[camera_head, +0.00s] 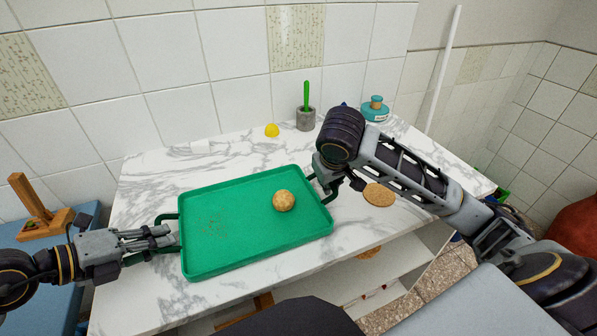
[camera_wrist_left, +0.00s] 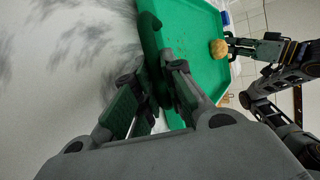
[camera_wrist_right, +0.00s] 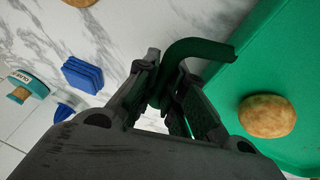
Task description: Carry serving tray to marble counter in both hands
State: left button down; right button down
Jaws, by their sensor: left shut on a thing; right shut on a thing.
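The green serving tray (camera_head: 240,240) is over the marble counter (camera_head: 140,215) in the head view; I cannot tell whether it touches the top. A round brown-yellow ball-like item (camera_head: 284,201) lies on the tray, right of its middle. My left gripper (camera_head: 168,240) is shut on the tray's left handle, which also shows in the left wrist view (camera_wrist_left: 150,40). My right gripper (camera_wrist_right: 170,95) is shut on the right handle (camera_wrist_right: 200,48) in the right wrist view. In the head view my right arm partly hides that handle.
A yellow item (camera_head: 271,130), a grey pot with a green stick (camera_head: 306,118) and a teal jar (camera_head: 375,109) stand along the wall. A round cork mat (camera_head: 379,195) lies right of the tray. A blue sponge-like block (camera_wrist_right: 83,74) is nearby. A wooden stand (camera_head: 40,212) is at far left.

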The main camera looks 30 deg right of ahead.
pick_arm(q)
jog(key=shift+f, duration=0.3)
pick_arm(e)
jog(key=shift+f, duration=0.25)
pick_arm(q)
jog(key=c, duration=1.5)
grip_release()
pick_arm(e)
jog(key=c, duration=1.5)
grip_release()
pick_arm(q)
jog(key=shift+s+a, duration=0.1)
jog(key=shift+a, duration=0.05)
jog(key=shift+v, duration=2.35)
jog(key=shift+s+a+r, duration=0.2)
jog(key=shift+a+r, duration=0.2)
jog(key=shift+s+a+r, duration=0.15)
jog(key=shift+a+r, duration=0.1)
jog(key=shift+a, duration=0.1)
jog(key=shift+v, duration=0.95)
jog(key=shift+v, duration=1.45)
